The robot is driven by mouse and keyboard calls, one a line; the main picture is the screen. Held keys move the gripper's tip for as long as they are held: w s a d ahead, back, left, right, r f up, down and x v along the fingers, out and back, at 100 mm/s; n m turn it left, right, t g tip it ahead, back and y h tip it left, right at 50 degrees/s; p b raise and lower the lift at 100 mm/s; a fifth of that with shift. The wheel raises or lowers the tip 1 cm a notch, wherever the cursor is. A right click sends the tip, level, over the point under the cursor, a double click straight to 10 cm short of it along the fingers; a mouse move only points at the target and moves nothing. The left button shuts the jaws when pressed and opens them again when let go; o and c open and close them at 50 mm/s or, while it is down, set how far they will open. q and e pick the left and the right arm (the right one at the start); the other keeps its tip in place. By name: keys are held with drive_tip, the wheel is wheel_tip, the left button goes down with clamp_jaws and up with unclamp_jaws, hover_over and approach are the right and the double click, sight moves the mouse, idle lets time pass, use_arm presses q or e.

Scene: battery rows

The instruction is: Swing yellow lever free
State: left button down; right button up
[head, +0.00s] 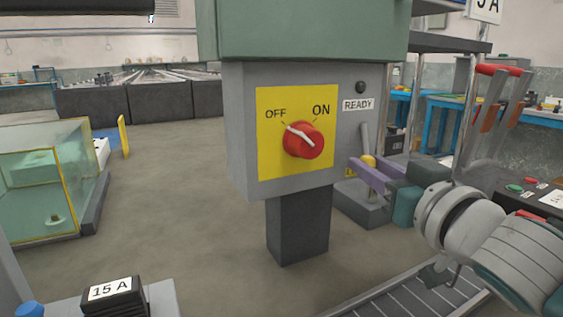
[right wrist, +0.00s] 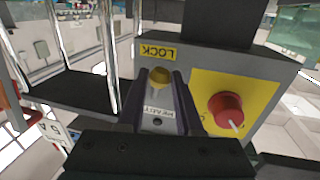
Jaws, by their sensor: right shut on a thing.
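The yellow lever (head: 369,160) is a yellow knob beside the right edge of the grey switch box (head: 240,140). In the right wrist view the yellow knob (right wrist: 158,75) sits between the two fingers, near a LOCK label (right wrist: 157,52). My right gripper (head: 367,172) has its purple fingers on both sides of the knob and is shut on it. The fingers hide part of the lever in the head view. A red rotary switch (head: 303,140) on a yellow plate has its white pointer toward OFF. My left gripper is not in view.
A READY label (head: 358,104) and a dark round lamp (head: 361,87) are on the box front. A 15 A block (head: 113,294) is at lower left. A glass tank (head: 40,185) stands at left, red-handled levers (head: 498,70) at right. Open floor lies left of the box.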

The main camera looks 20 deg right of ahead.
clamp_jaws()
use_arm(q)
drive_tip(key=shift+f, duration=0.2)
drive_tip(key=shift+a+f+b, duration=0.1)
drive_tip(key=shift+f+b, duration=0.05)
drive_tip(key=shift+b, duration=0.2)
use_arm(e)
drive_tip(key=d+n, duration=0.1)
drive_tip(key=n, duration=0.1)
drive_tip(key=shift+d+n+t, duration=0.1)
drive_tip(key=shift+n+t, duration=0.2)
drive_tip(key=o, duration=0.9)
unclamp_jaws()
